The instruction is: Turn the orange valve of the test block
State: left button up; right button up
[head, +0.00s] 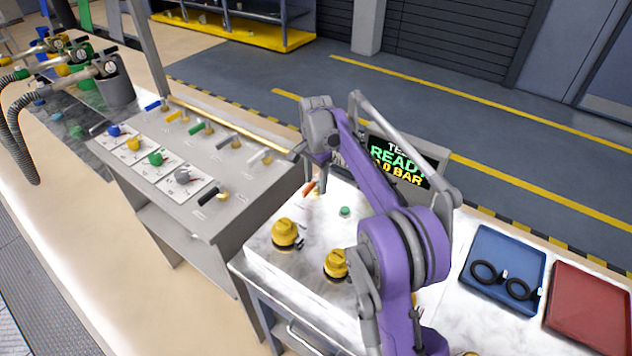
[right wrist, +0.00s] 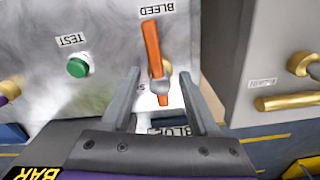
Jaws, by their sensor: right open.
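The orange valve (head: 309,188) is a lever handle on the white marbled test block (head: 263,252). In the right wrist view the orange lever (right wrist: 152,45) runs nearly upright in the picture, by a label reading BLEED, with a brass part behind its lower end. My right gripper (head: 308,172) is open above that end of the block. In the right wrist view its two fingers (right wrist: 159,75) lie on either side of the lever's lower part, with gaps to both sides. Whether the fingertips reach lever depth is unclear. My left gripper is not in view.
A green TEST button (right wrist: 78,67) sits beside the lever. Two yellow knobs (head: 286,233) stand on the block. A display (head: 398,165) reads READY and 0 BAR. A grey valve panel (head: 240,187) stands to the left. Blue (head: 483,243) and red (head: 590,308) trays lie right.

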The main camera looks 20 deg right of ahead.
jog(key=shift+f, duration=0.2)
jog(key=shift+c, duration=0.3)
grip_shut()
